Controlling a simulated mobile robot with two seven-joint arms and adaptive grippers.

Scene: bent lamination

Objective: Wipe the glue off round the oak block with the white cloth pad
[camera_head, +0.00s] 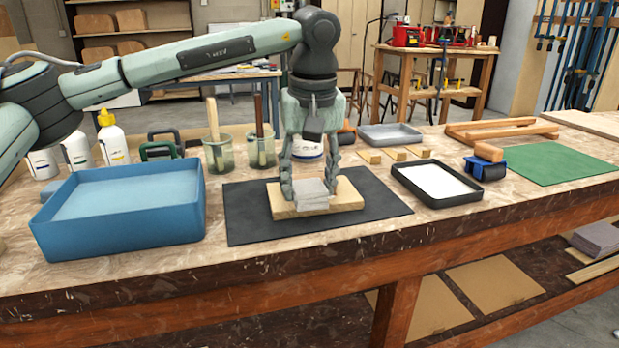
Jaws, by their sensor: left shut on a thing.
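The oak block (345,196), a pale flat wooden piece, lies on a black mat (245,222) in the middle of the bench. My left gripper (309,182) comes down over it from above, fingers pointing down. It is shut on the white cloth pad (312,194), a small greyish-white layered pad between the fingers. The pad is at the front middle part of the block; whether it touches the wood I cannot tell. The fingers and pad hide part of the block. I cannot make out any glue around it. My right gripper is not in view.
A blue tray (50,235) stands left of the mat, and a black tray (462,199) with a white inside stands right. Behind are glue bottles (112,138), beakers with sticks (218,153) and small wood wedges (370,156). A green mat (560,165) lies far right.

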